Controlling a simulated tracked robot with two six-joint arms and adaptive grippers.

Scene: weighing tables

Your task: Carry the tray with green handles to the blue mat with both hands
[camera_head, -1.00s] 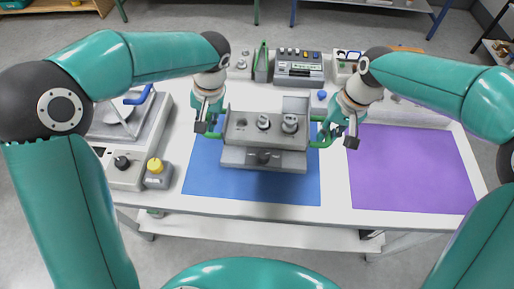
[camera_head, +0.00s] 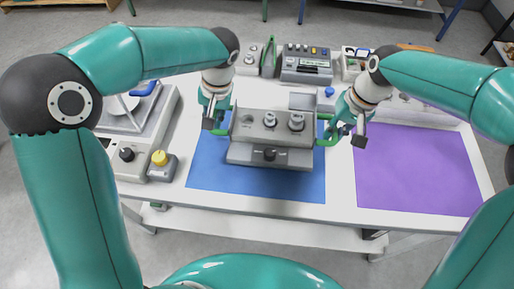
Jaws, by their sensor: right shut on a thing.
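The grey tray (camera_head: 247,135) with green handles is over the back middle of the blue mat (camera_head: 214,177), roughly level. I cannot tell whether it touches the mat. Small metal weights (camera_head: 296,121) stand on it. My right gripper (camera_head: 343,131) is shut on the tray's right green handle (camera_head: 326,141). My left gripper (camera_head: 214,119) is at the left green handle (camera_head: 219,132); its fingers are too small and covered to tell whether they are closed.
A purple mat (camera_head: 415,175) lies bare to the right. A scale (camera_head: 150,125) and a box with a yellow knob (camera_head: 160,166) stand to the left. Devices (camera_head: 306,66) line the table's back edge. The mat's front part is clear.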

